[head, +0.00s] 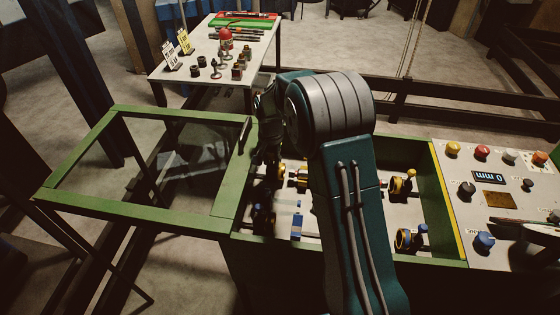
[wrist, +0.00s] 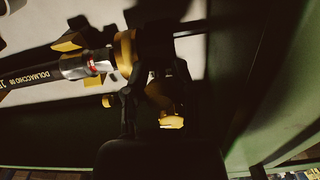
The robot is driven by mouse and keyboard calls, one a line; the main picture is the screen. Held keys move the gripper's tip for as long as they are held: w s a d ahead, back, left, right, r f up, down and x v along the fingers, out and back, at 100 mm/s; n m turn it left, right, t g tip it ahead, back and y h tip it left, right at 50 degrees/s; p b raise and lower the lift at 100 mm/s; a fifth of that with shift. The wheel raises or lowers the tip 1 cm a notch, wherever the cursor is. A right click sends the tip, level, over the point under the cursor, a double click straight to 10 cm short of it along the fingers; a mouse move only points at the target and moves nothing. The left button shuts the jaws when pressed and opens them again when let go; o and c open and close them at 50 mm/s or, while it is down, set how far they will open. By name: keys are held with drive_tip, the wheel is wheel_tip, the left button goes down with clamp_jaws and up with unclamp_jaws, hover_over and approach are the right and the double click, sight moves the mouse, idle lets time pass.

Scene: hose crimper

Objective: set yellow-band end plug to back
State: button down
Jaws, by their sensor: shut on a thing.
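My gripper (head: 266,140) reaches down into the left back part of the green machine bed, just right of the open lid. In the wrist view its dark fingers (wrist: 155,90) are closed around a dark and yellow part, which I take to be the yellow-band end plug (wrist: 124,50). The plug's yellow band stands at the silver ferrule end of a black hose (wrist: 32,75) with white lettering. A yellow knob (wrist: 172,122) shows beside the fingers. Shadow hides the exact grip. In the head view my gripper and arm cover most of the plug.
The open green-framed lid (head: 75,162) lies left of the bed. A yellow-knob fitting (head: 402,185) and a blue-knob fitting (head: 410,240) sit at the right. A control panel (head: 490,215) is beyond them. A table (head: 205,52) with small parts stands behind.

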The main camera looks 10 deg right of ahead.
drive_tip(key=shift+w+a, duration=0.1)
drive_tip(key=shift+a, duration=0.05)
drive_tip(key=c, duration=0.6)
unclamp_jaws()
drive_tip(key=shift+c, duration=0.2)
drive_tip(key=shift+a, duration=0.2)
drive_tip(key=shift+d, duration=0.15)
wheel_tip(320, 180, up, 12)
drive_tip(key=shift+w+f, duration=0.1)
drive_tip(key=shift+f, duration=0.1)
drive_tip(key=shift+r, duration=0.15)
